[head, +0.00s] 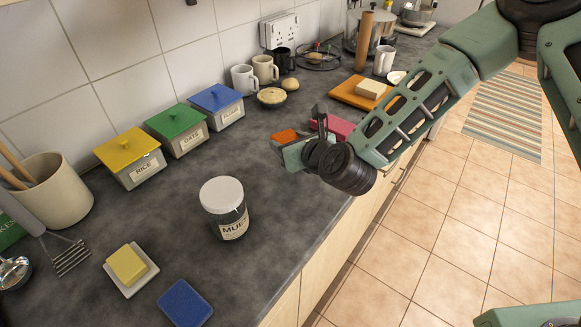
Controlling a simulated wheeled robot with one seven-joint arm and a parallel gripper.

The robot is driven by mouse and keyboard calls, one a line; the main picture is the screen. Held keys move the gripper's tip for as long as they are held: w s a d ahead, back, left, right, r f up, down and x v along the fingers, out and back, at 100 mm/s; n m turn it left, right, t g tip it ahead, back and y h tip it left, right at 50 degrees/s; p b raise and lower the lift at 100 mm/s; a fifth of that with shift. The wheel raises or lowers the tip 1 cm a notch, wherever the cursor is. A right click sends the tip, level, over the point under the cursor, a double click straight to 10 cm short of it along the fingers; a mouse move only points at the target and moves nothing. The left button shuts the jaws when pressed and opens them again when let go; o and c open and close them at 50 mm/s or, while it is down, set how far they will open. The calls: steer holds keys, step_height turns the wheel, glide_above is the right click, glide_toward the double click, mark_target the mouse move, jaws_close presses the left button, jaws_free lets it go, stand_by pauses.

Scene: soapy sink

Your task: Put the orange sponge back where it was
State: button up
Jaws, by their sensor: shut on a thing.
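The orange sponge (284,136) shows as a small orange patch at the end of my gripper (296,139), right of the middle of the head view. My gripper is shut on it, over the worktop. The jaws and wrist hide part of the sponge, and I cannot tell how far above the worktop it is.
A pinkish-red block (337,128) lies just behind my gripper. A labelled jar (224,208) stands to the left front. A yellow sponge sits on a white dish (150,277), with a blue sponge (186,303) beside it. Yellow, green and blue lidded canisters (180,137) line the wall.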

steer(key=shift+f+p, duration=0.6)
steer(key=shift+f, duration=3)
steer(key=shift+f, duration=0.15)
steer(key=o, duration=0.9)
